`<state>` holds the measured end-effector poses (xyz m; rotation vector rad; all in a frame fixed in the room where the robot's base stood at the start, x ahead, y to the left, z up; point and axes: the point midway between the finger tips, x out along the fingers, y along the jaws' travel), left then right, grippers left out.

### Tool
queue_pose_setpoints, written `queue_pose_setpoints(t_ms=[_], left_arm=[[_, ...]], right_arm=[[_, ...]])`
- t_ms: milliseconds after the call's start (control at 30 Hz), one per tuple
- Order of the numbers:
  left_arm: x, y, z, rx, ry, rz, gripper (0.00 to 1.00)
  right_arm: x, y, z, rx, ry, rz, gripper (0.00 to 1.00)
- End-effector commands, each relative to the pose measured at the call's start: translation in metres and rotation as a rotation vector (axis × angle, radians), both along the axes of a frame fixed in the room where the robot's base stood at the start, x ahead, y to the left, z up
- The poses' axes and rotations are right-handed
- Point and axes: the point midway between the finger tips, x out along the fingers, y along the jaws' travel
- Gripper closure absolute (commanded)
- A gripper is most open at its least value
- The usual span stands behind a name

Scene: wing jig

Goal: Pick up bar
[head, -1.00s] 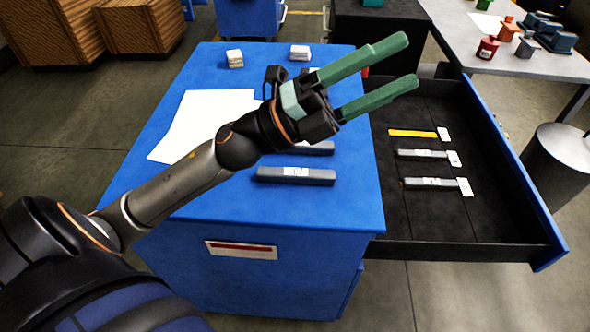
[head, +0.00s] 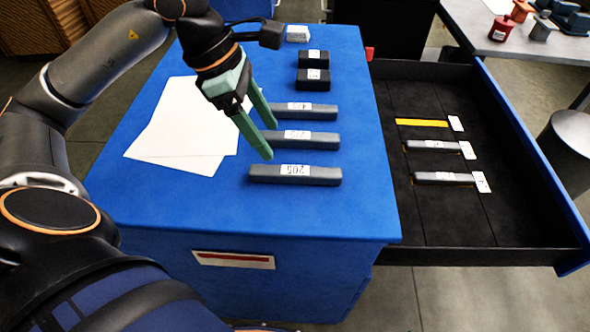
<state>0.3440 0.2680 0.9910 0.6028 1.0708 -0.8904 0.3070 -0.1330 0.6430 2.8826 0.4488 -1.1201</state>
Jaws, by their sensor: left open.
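Several dark grey bars with white number labels lie side by side on the blue cabinet top. The nearest bar (head: 325,176) has a label that seems to read 205. A middle bar (head: 322,140) and a far bar (head: 322,111) lie behind it, their left ends partly hidden by my fingers. My left gripper (head: 270,140) is open and empty, its green fingers pointing down at the left ends of the bars. Whether the fingertips touch anything is hard to tell. My right gripper is out of view.
An open black drawer (head: 440,220) on the right holds two more grey bars (head: 443,178) and a yellow strip (head: 421,122). White sheets (head: 185,130) lie left of the bars. Two black blocks (head: 313,79) and a white block (head: 298,33) stand farther back.

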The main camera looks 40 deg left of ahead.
Motion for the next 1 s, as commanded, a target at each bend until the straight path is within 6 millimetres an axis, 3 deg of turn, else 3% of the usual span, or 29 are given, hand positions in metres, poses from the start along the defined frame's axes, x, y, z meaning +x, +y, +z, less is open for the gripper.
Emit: queue_pose_setpoints(t_ms=[200,467,700,1000], left_arm=[[0.007,-0.014,-0.038,-0.005,0.004,-0.004,0.30],[0.013,-0.021,-0.056,-0.006,0.005,-0.003,0.30],[0.025,-0.030,-0.089,-0.006,0.005,-0.003,0.30],[0.027,-0.033,-0.095,-0.006,0.002,-0.003,0.30]], right_arm=[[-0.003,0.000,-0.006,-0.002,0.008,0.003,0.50],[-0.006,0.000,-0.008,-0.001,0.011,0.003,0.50],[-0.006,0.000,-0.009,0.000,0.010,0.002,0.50],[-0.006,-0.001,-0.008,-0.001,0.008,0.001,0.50]])
